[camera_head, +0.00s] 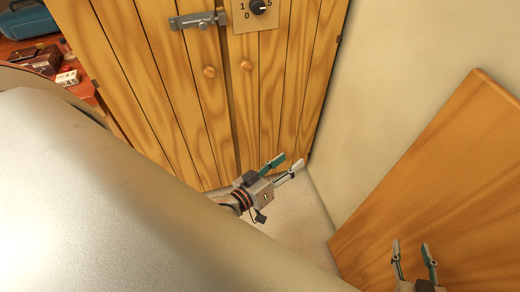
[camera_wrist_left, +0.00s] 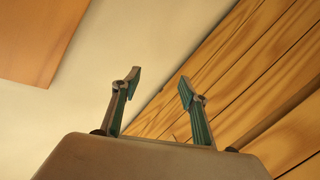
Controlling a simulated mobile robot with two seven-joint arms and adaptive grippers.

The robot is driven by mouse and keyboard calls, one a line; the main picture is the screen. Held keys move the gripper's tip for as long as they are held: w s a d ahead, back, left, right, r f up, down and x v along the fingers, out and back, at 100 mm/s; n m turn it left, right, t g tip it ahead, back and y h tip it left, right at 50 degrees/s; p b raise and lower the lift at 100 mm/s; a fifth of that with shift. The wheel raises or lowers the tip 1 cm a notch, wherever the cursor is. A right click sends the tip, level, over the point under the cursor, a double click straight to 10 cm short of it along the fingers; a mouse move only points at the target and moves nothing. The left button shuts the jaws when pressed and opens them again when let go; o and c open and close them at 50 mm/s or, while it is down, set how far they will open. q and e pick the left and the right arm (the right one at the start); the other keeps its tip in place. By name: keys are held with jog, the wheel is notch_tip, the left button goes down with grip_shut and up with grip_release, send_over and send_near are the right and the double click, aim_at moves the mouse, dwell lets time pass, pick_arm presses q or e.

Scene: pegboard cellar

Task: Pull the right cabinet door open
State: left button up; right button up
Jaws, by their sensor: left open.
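The wooden plank cabinet fills the upper middle of the head view. Its right door (camera_head: 267,100) looks closed and carries a round wooden knob (camera_head: 246,66). The left door (camera_head: 175,90) has a matching knob (camera_head: 209,71). A grey metal bolt (camera_head: 198,20) sits near the top of the seam. My left gripper (camera_head: 291,161) is open and empty, low in front of the right door and well below its knob. In the left wrist view, its open fingers (camera_wrist_left: 159,80) have planks and wall behind them. My right gripper (camera_head: 411,246) is open and empty at the lower right.
A plate with a dial (camera_head: 258,7) is on the right door's upper part. A pale wall (camera_head: 400,70) stands right of the cabinet. A large wooden panel (camera_head: 450,170) lies behind my right gripper. A red-brown surface with a teal case (camera_head: 35,26) is at the far left.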

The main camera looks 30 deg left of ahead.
pick_arm(q)
jog(key=s+a+f+m+g+y+p, duration=0.1)
jog(key=s+f+m+g, duration=0.4)
jog(key=s+f, duration=0.6)
jog(key=shift+a+m+y+p, duration=0.45)
jog(key=shift+a+m, duration=0.25)
jog(key=shift+a, duration=0.2)
jog(key=shift+s, duration=0.1)
